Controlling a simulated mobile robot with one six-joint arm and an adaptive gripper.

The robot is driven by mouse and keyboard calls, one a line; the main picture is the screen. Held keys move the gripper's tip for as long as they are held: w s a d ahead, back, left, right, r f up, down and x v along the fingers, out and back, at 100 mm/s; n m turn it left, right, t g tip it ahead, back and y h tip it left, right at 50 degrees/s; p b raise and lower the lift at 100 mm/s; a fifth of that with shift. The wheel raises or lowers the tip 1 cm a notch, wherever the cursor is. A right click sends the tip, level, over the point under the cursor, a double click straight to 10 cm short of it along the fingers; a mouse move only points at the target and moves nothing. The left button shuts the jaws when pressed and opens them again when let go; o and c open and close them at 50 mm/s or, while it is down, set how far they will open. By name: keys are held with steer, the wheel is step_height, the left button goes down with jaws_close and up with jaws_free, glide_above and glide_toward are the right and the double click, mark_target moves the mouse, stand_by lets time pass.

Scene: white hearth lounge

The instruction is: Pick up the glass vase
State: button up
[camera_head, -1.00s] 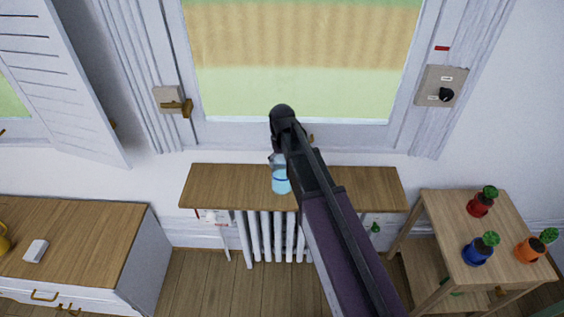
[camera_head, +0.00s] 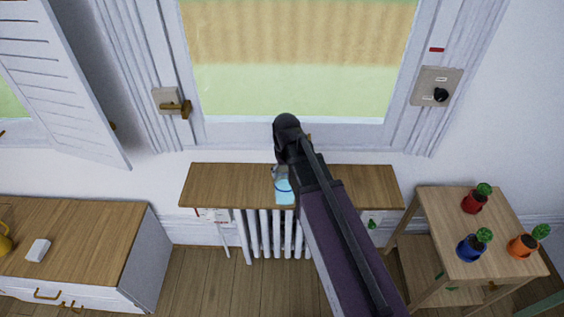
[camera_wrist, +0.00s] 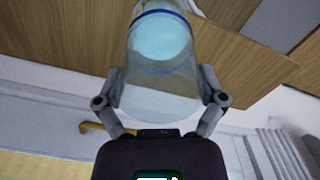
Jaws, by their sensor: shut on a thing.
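The glass vase is clear with a blue band and a light blue lower part. In the head view the vase (camera_head: 284,190) shows at the wooden shelf above the radiator, partly hidden by my arm. In the wrist view the vase (camera_wrist: 160,50) fills the space between the fingers. My gripper (camera_wrist: 163,88) is shut on the vase, one finger on each side of it. In the head view the fingers are mostly hidden behind my wrist. I cannot tell whether the vase touches the shelf.
The wooden shelf (camera_head: 225,182) sits under the window, with a white radiator (camera_head: 262,235) below. A cabinet (camera_head: 75,235) stands at the left with a small white object (camera_head: 38,250). A side table (camera_head: 450,215) at the right holds red, blue and orange pots. The shelf's left part is bare.

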steer(key=s+d, duration=0.1)
steer(key=s, duration=0.7)
steer(key=shift+s+d+r+p, duration=0.2)
steer(key=shift+d+r+p, duration=0.1)
steer(key=shift+r, duration=0.1)
stand_by(0.5)
steer(key=shift+d, duration=0.1)
